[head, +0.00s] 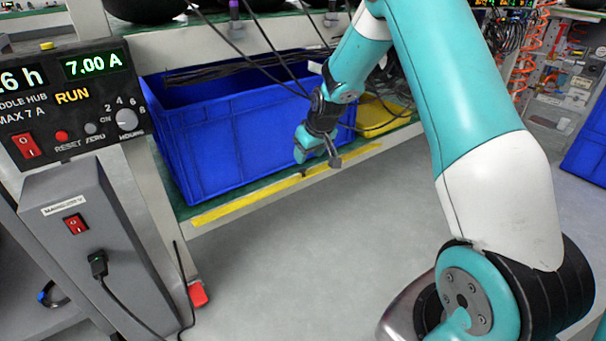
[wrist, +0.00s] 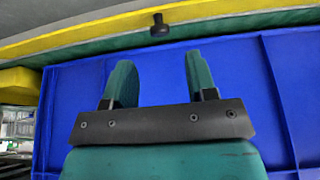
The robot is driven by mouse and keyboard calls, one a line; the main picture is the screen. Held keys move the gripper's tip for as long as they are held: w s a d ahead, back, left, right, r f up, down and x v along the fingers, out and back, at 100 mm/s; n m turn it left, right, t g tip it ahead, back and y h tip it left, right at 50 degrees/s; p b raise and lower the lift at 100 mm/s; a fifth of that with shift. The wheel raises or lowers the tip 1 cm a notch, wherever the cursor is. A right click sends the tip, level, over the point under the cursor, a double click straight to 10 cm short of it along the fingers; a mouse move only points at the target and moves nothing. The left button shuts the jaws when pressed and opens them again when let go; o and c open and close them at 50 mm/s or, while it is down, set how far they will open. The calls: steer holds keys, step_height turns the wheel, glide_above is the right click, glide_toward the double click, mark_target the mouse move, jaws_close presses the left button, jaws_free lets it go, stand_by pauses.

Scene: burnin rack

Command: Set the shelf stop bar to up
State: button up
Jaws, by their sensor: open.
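The yellow shelf stop bar (head: 240,207) runs along the front edge of the lower shelf in the head view and looks level with that edge. In the wrist view the yellow bar (wrist: 80,25) crosses the top, with a black knob (wrist: 160,24) on it. My gripper (wrist: 151,78) is open and empty, its two teal fingers pointing toward the knob, which appears between and beyond their tips. In the head view my gripper (head: 307,152) hangs over the shelf front, close to the bar; its fingers partly hide each other.
A blue crate (head: 235,130) stands on the lower shelf right behind the bar; its blue fills the wrist view behind my fingers. A yellow object (head: 385,112) lies right of the crate. Black cables hang near my wrist. A control panel (head: 75,105) stands left. The floor in front is clear.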

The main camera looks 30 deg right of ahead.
mark_target(303, 168)
steer(key=b+x, duration=0.2)
steer(key=x, duration=0.4)
steer(key=shift+w+f, duration=0.1)
steer(key=shift+f, duration=0.2)
steer(key=shift+c, duration=0.2)
steer(key=c, duration=0.9)
steer(key=shift+o, duration=0.2)
steer(key=p, duration=0.2)
steer(key=r+g+p, duration=0.1)
steer(key=p, duration=0.1)
steer(key=shift+w+r, duration=0.1)
steer(key=shift+w, duration=0.25)
steer(key=shift+w+g+p, duration=0.3)
steer(key=shift+g+p, duration=0.4)
steer(key=shift+p, duration=0.5)
steer(key=shift+w+f+g+p, duration=0.1)
steer(key=shift+f+g+p, duration=0.2)
steer(key=shift+g, duration=0.1)
